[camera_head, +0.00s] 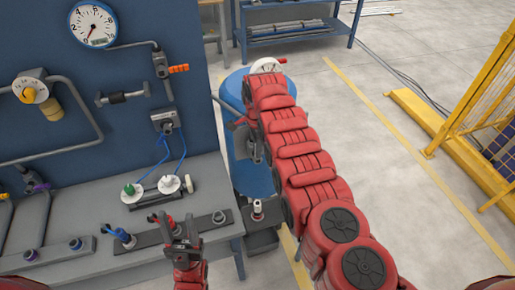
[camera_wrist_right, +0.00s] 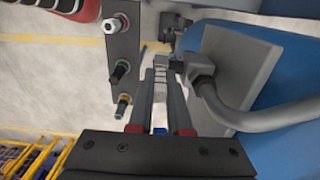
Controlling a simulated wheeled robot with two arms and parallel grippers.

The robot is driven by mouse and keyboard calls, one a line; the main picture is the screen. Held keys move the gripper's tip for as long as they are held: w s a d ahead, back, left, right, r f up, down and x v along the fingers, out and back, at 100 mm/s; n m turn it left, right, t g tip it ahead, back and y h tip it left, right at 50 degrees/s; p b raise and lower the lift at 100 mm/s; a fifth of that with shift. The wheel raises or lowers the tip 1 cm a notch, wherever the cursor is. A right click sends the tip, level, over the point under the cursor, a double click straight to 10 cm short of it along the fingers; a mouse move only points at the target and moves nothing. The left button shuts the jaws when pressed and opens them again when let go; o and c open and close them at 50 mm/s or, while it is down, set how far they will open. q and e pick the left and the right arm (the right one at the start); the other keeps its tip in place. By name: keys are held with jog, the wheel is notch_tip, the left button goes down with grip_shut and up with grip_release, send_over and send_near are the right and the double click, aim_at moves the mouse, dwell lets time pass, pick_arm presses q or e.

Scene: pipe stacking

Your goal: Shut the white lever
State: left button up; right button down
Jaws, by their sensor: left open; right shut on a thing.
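The white lever (camera_wrist_right: 160,82) shows in the right wrist view as a pale, segmented piece between my right fingers, beside a dark grey fitting with a bent pipe. My right gripper (camera_wrist_right: 161,92) is shut on it. In the head view my right arm reaches over the blue tank, and its gripper (camera_head: 243,138) is at the tank's left side; the lever cannot be made out there. My left gripper (camera_head: 178,226) is open and empty above the grey bench, near the flat dark strip with studs.
The grey bench (camera_head: 60,240) carries pipes, studs and a small fixture with white knobs (camera_head: 168,184). A blue panel (camera_head: 190,30) with a gauge (camera_head: 92,25) stands behind it. The blue tank (camera_head: 232,92) is beside the bench. Yellow fencing (camera_head: 485,110) stands at right; the floor between is clear.

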dwell(0.9)
jog(key=b, duration=0.1)
jog(key=y+b, duration=0.1)
jog(key=b, duration=0.1)
jog(key=shift+w+d+f, duration=0.2)
jog(key=shift+d, duration=0.05)
jog(key=shift+r+b, duration=0.1)
jog(key=shift+b, duration=0.2)
jog(key=shift+r, duration=0.15)
